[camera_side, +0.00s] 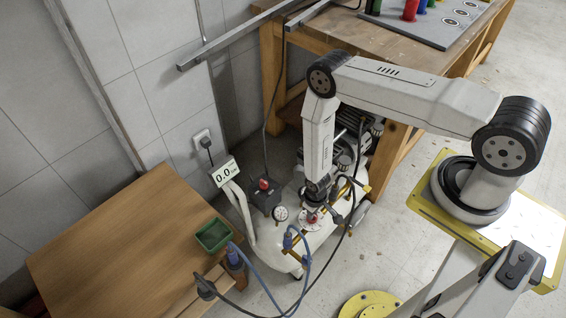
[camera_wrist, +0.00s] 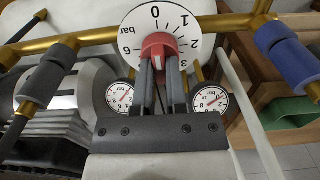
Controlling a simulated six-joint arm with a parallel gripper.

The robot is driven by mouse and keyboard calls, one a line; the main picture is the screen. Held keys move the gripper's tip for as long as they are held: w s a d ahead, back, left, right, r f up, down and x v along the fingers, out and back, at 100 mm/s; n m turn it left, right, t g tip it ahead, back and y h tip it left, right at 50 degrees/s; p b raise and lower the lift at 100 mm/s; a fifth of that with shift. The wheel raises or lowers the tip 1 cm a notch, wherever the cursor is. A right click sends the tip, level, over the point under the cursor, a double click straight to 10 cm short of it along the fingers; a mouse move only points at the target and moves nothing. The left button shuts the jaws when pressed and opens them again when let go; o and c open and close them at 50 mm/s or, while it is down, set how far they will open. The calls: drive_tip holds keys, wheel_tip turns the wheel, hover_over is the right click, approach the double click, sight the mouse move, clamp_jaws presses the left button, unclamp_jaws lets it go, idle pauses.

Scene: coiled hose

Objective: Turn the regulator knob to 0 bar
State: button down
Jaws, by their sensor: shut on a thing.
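The red regulator knob (camera_wrist: 159,42) sits on a white round dial (camera_wrist: 200,20) marked in bar. The 0 is at the dial's top and the 1 is to its right. My gripper (camera_wrist: 161,66) is shut on the knob, with one dark finger on each side. A small pale mark near the knob's top edge seems to lie between 0 and 1; I cannot read it exactly. In the side view my gripper (camera_side: 314,212) points down at the regulator on the white compressor tank.
Two small gauges (camera_wrist: 121,96) (camera_wrist: 210,100) flank my fingers. Brass pipes with a blue connector (camera_wrist: 287,55) and a dark one (camera_wrist: 48,72) run close by. A wooden table (camera_side: 120,245) with a green bin (camera_side: 213,235) stands left. Hoses loop in front of the tank.

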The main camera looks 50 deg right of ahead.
drive_tip(key=c, duration=0.7)
unclamp_jaws()
drive_tip(key=shift+o, duration=0.2)
drive_tip(key=shift+r, duration=0.1)
drive_tip(key=shift+r, duration=3.8)
